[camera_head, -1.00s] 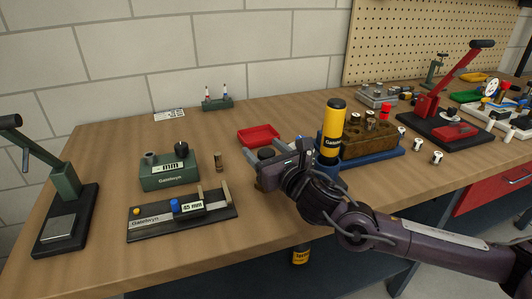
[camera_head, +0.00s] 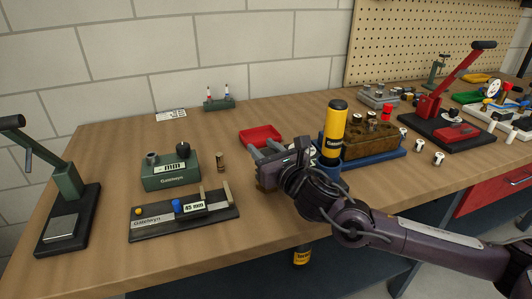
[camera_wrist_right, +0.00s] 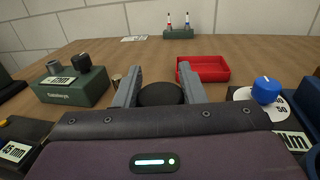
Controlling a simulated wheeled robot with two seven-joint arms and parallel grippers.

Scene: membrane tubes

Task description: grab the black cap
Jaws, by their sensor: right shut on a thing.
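The black cap (camera_wrist_right: 160,94) shows in the right wrist view as a dark round disc between the two grey fingers. My right gripper (camera_wrist_right: 158,72) is shut on it, with a finger on each side. In the head view my right gripper (camera_head: 264,150) is over the table in front of the red tray, and I cannot make out the cap there. The cap's lower part is hidden behind the gripper body in the wrist view. My left gripper is in neither view.
The red tray (camera_head: 262,136) lies just behind the gripper. A green block with a black knob (camera_head: 170,174) and a dark 45 mm gauge (camera_head: 184,215) stand to the left. A yellow and black cylinder (camera_head: 334,132) and a brown block on a blue base (camera_head: 372,140) stand to the right.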

